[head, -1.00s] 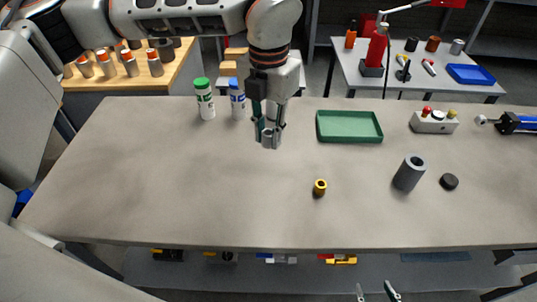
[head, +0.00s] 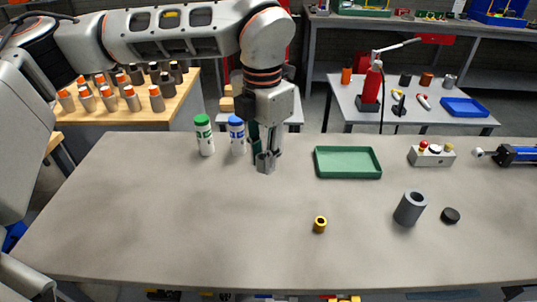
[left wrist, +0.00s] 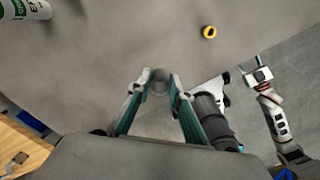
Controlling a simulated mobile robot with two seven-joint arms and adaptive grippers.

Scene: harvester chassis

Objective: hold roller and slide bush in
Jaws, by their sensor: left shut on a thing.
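My left gripper (head: 265,163) is shut on a small grey cylinder, held upright above the table's back half; it also shows between the fingertips in the left wrist view (left wrist: 160,82). I cannot tell if this cylinder is the roller. A yellow-brown ring-shaped bush (head: 320,224) stands on the table, to the right and nearer; it also shows in the left wrist view (left wrist: 209,32). A larger dark grey hollow cylinder (head: 409,210) stands farther right. My right gripper (left wrist: 257,75) shows small in the left wrist view; its fingers are unclear. It is outside the head view.
A green tray (head: 348,175), a button box (head: 431,157) and a black disc (head: 450,216) lie on the right of the table. Green-capped (head: 204,137) and blue-capped (head: 236,136) bottles stand at the back left. The table's front left is clear.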

